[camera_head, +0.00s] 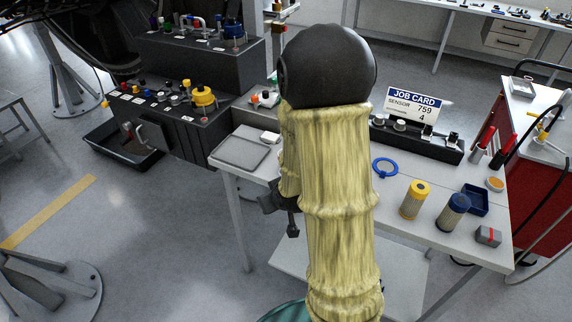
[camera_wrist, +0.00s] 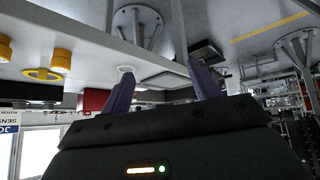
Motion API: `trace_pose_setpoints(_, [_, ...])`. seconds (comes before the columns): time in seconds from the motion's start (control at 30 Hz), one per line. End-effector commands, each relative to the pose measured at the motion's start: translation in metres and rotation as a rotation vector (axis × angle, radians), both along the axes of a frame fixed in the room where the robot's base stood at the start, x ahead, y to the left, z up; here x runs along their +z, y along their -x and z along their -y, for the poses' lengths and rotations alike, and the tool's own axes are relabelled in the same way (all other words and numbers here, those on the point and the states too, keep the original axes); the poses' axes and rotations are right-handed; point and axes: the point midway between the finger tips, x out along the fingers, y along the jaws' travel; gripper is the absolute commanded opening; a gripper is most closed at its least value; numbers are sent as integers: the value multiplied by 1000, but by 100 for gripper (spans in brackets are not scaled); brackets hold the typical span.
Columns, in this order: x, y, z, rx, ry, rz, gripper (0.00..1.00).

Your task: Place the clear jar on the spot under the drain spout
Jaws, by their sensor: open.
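I cannot make out the clear jar in either view; my arm hides part of the table in the head view. A small curved metal piece (camera_head: 140,132) on the front of the dark engine unit (camera_head: 185,140) may be the drain spout, but it is too small to be sure. A black drip tray (camera_head: 122,152) lies on the floor below it. In the wrist view my gripper (camera_wrist: 160,76) is open, its two purple fingers apart with nothing between them. In the head view it is mostly hidden behind my yellow-sleeved arm, to the right of the unit.
The white table holds a grey tray (camera_head: 240,152), a blue ring (camera_head: 385,167), a yellow filter (camera_head: 415,200), a dark blue filter (camera_head: 453,211), a blue bin (camera_head: 475,200) and a job card (camera_head: 418,105). A red cart (camera_head: 537,190) stands right. Floor at left is largely open.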

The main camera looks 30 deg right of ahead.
Motion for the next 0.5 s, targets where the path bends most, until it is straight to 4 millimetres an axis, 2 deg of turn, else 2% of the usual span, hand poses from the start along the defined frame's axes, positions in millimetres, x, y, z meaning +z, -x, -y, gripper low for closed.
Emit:
trace_pose_setpoints(0.23, [-19,-26,26,23,-3,215,62])
trace_pose_setpoints(0.5, [-26,-35,48,17,-28,476,62])
